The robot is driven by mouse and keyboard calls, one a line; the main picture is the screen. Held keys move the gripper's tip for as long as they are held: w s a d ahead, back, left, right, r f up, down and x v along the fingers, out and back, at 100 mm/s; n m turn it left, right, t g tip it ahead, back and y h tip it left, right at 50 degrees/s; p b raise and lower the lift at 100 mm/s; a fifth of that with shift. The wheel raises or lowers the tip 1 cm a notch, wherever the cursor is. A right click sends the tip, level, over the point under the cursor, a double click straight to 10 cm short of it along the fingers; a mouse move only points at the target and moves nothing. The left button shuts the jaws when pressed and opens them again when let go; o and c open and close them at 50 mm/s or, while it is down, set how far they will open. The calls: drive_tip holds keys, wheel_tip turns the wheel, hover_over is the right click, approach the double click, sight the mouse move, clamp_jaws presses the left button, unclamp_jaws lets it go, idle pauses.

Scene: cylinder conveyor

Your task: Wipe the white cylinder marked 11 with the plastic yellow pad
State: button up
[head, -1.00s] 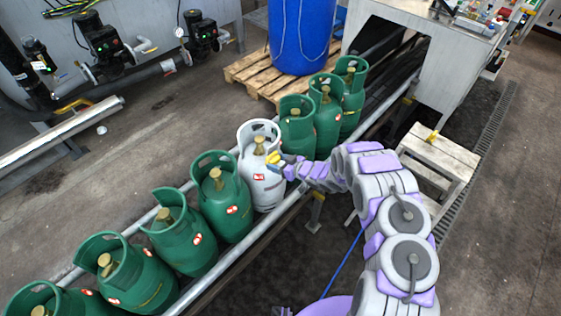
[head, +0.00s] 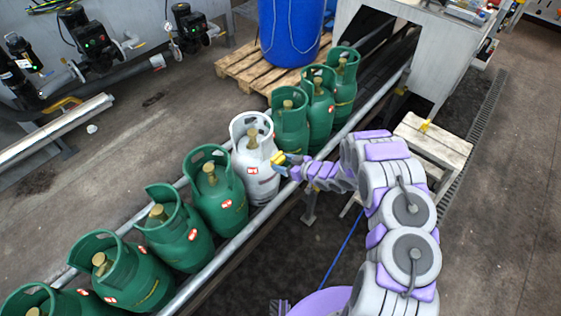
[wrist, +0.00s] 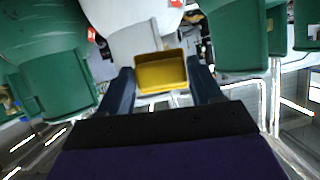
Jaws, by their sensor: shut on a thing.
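The white cylinder (head: 252,165) stands upright in the row on the conveyor, between green cylinders. It has a red-and-white label; I cannot read a number 11 on it. It also shows at the top of the wrist view (wrist: 135,32). My gripper (head: 282,161) is at the white cylinder's right side. In the wrist view my gripper (wrist: 161,80) is shut on the yellow pad (wrist: 162,74), a shallow yellow block between the fingers. The pad also shows in the head view (head: 278,158), close to the cylinder's wall. I cannot tell whether they touch.
Green cylinders stand close on both sides, one (head: 215,189) at the left and one (head: 291,122) at the right. A metal rail (head: 240,238) runs along the near side. A wooden stool (head: 433,142) stands at the right, with a small yellow item on it.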

drive_tip(key=shift+s+d, duration=0.85)
drive_tip(key=shift+d, duration=0.3)
